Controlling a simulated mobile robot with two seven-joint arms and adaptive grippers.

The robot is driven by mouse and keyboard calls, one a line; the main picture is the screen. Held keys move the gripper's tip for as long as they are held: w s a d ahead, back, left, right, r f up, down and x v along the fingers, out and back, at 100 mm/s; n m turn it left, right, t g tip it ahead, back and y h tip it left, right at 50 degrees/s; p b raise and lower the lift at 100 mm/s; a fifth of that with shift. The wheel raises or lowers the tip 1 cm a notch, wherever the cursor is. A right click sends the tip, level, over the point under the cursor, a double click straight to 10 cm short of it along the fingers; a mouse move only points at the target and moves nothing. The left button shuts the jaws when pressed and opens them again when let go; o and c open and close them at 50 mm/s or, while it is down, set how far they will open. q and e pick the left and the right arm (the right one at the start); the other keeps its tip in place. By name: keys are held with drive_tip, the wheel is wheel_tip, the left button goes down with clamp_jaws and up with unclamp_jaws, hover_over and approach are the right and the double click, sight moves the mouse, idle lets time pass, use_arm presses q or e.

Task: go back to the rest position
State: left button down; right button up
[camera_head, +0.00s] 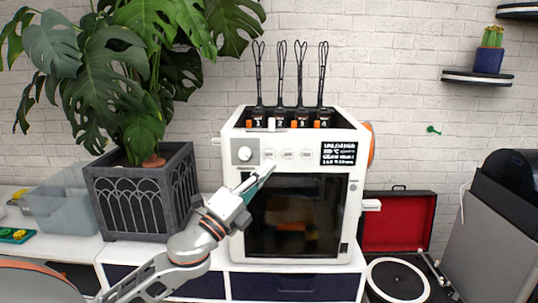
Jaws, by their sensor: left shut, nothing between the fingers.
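My left gripper (262,172) is shut and empty. Its arm comes in from the lower left. Its fingertips are in front of the white 3D printer (357,200), just below the row of front buttons (287,154). I cannot tell whether the fingertips touch the front panel. The printer's screen (339,153) is lit and shows text that seems to begin with "UNLOADING". My right gripper is not in view.
A large plant in a dark grey planter (140,195) stands left of the printer, with a grey bin (62,208) beyond it. A record player (398,280) with a red-lined lid stands at the right, beside a grey panel (495,235). The white cabinet (215,255) carries the printer.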

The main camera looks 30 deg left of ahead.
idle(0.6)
use_arm(q)
drive_tip(key=s+d+f+n+g+y, duration=0.1)
drive_tip(key=f+n+g, duration=0.15)
drive_tip(key=f, duration=0.65)
drive_tip(key=s+d+f+n+g, duration=0.15)
drive_tip(key=f+n, duration=0.25)
drive_tip(key=f, duration=0.6)
drive_tip(key=s+d+f+n+g+y, duration=0.1)
drive_tip(key=d+f+n+g, duration=0.15)
drive_tip(key=f, duration=0.65)
drive_tip(key=s+d+f+n+g, duration=0.2)
drive_tip(key=s+d+f+n, duration=0.3)
drive_tip(key=s+f, duration=0.4)
drive_tip(key=s+d+f+n+g+h, duration=0.1)
drive_tip(key=s+d+f+n+g, duration=0.2)
drive_tip(key=s+f, duration=0.7)
drive_tip(key=d+f+n, duration=0.2)
drive_tip(key=d+f, duration=0.1)
drive_tip(key=f, duration=0.1)
drive_tip(key=shift+d+f+h, duration=0.25)
drive_tip(key=shift+f+h, duration=0.05)
drive_tip(key=shift+w+g, duration=0.1)
drive_tip(key=shift+g, duration=0.15)
